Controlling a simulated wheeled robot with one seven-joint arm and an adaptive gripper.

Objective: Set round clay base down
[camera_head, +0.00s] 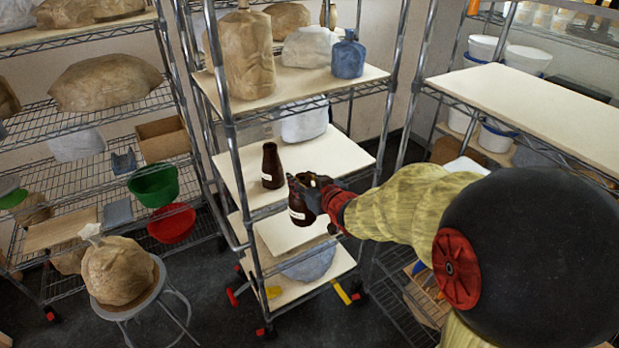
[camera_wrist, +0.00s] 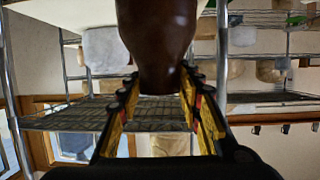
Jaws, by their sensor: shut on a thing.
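My gripper (camera_head: 312,192) is shut on a dark brown, glossy clay base (camera_head: 299,208) with a pale label, at the front right edge of the middle shelf board. The head view does not show clearly whether its bottom touches the board. In the wrist view the same base (camera_wrist: 158,40) fills the top centre, its narrower part between the fingers (camera_wrist: 160,105). A similar dark brown bottle-shaped piece (camera_head: 271,168) with a label stands upright on that shelf, to the left of my gripper.
The cream middle shelf board (camera_head: 335,158) has bare room behind and right of the standing piece. Metal posts (camera_head: 233,160) frame the rack. A wrapped bundle (camera_head: 118,270) sits on a stool at lower left. Another rack with a bare board (camera_head: 530,105) stands at right.

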